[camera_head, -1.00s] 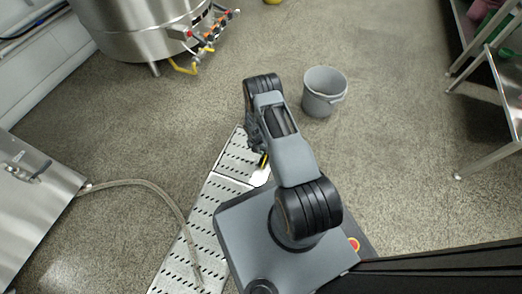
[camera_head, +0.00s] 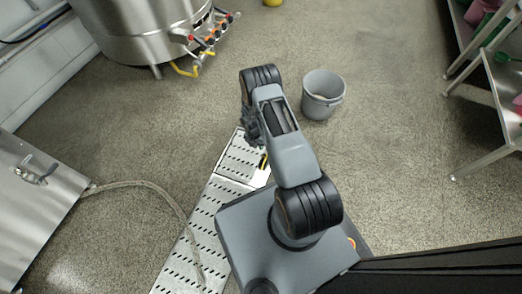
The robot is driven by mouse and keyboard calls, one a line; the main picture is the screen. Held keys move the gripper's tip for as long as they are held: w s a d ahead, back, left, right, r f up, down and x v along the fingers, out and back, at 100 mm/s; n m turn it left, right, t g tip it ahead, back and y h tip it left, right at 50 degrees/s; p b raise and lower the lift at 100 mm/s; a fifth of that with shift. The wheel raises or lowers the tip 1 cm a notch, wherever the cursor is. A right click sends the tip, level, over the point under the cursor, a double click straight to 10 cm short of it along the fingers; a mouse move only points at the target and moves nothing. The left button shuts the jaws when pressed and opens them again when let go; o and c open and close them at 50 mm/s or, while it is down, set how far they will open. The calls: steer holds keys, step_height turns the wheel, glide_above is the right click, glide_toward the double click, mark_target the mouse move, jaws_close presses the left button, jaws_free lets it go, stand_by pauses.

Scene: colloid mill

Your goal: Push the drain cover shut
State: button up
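The drain cover is a row of perforated metal panels in the floor. Its far panel (camera_head: 235,160) lies beside and partly behind my arm, and a longer run of panels (camera_head: 203,215) extends toward the bottom left. A seam separates the far panel from the run. I cannot tell from this angle whether the far panel is flush or tilted. My gripper (camera_head: 264,162) is low over the right side of the far panel, mostly hidden by my arm. Only a small dark and yellow part shows. Contact with the panel and the finger opening cannot be made out.
A grey bucket (camera_head: 322,95) stands on the floor right of my arm. A hose (camera_head: 150,187) runs from a steel cabinet (camera_head: 35,205) at left onto the panels. A steel tank (camera_head: 150,30) stands at the back left, and metal shelving (camera_head: 490,85) at the right.

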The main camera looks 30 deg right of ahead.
step_height(320, 180, up, 7)
steer(key=w+p, duration=0.1)
steer(key=p, duration=0.1)
steer(key=shift+a, duration=0.45)
steer(key=shift+d, duration=0.1)
steer(key=s+d+f+m+y+p, duration=0.4)
steer(key=s+m, duration=0.3)
steer(key=m, duration=0.6)
steer(key=w+f+m+t+b, duration=0.1)
steer(key=f+m+b, duration=0.1)
steer(key=f+m, duration=0.4)
steer(key=w+f+m+t+b, duration=0.1)
steer(key=w+f+m+b, duration=0.1)
steer(key=f+m, duration=0.4)
steer(key=w+f+m+t+b, duration=0.1)
steer(key=f+m+b, duration=0.3)
steer(key=m, duration=0.7)
steer(key=shift+w+d+f+h, duration=0.1)
steer(key=shift+w+f+h, duration=0.1)
steer(key=shift+f, duration=0.3)
steer(key=shift+w+d+f+h, duration=0.1)
steer(key=shift+f+h, duration=0.1)
steer(key=shift+f, duration=0.25)
jaws_close()
